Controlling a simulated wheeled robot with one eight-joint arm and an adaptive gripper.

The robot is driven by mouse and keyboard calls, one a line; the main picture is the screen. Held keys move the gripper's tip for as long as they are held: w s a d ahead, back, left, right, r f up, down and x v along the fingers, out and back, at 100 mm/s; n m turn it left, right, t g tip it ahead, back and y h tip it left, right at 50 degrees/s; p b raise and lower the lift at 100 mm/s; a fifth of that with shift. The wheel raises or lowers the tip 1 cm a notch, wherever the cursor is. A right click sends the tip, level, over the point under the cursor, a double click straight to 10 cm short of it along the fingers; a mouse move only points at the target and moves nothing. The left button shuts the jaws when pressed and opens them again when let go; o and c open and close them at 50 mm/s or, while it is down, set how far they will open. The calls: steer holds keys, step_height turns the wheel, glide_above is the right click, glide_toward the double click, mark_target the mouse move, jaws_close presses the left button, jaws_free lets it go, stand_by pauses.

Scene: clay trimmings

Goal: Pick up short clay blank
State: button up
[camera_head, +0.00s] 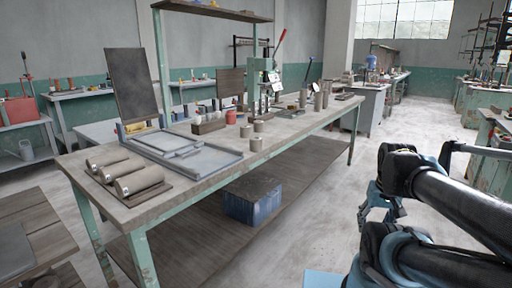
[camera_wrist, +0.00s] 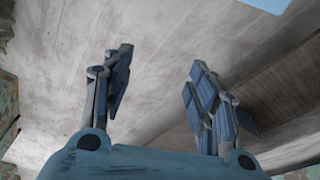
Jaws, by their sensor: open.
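Several short grey clay cylinders stand upright near the middle of the workbench in the head view: one short clay blank (camera_head: 256,144) nearest the front edge, another (camera_head: 246,131) just behind it, and a third (camera_head: 258,126) beside that. Which one the task means I cannot tell. My gripper (camera_wrist: 162,72) is open and empty in the wrist view, its two blue fingers spread wide over bare floor. In the head view my gripper (camera_head: 374,203) hangs right of the bench, below its top and well apart from the cylinders. No blank shows in the wrist view.
The workbench (camera_head: 215,178) also holds three clay rolls (camera_head: 138,181) on a board, a grey tray frame (camera_head: 190,150), a wooden box (camera_head: 208,127), a press with a red lever (camera_head: 279,50) and taller cylinders (camera_head: 318,101). A blue block (camera_head: 252,201) sits on the lower shelf. Floor at right is open.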

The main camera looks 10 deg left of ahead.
steer(key=shift+o, duration=0.8)
steer(key=w+a+r+m+y, duration=0.4)
steer(key=w+a, duration=0.3)
steer(key=a, duration=0.2)
steer(key=w+a+r+m+g+y, duration=0.1)
steer(key=w+a+r+m+y, duration=0.35)
steer(key=w+a, duration=0.5)
steer(key=m+g+y, duration=0.1)
steer(key=m+y, duration=0.9)
glide_toward(256, 140)
steer(key=w+a+f, duration=0.1)
steer(key=w+a, duration=0.2)
steer(key=a, duration=0.2)
steer(key=shift+h, duration=0.25)
steer(key=shift+a+r, duration=0.2)
steer(key=shift+a, duration=2.75)
steer(key=c, duration=1.4)
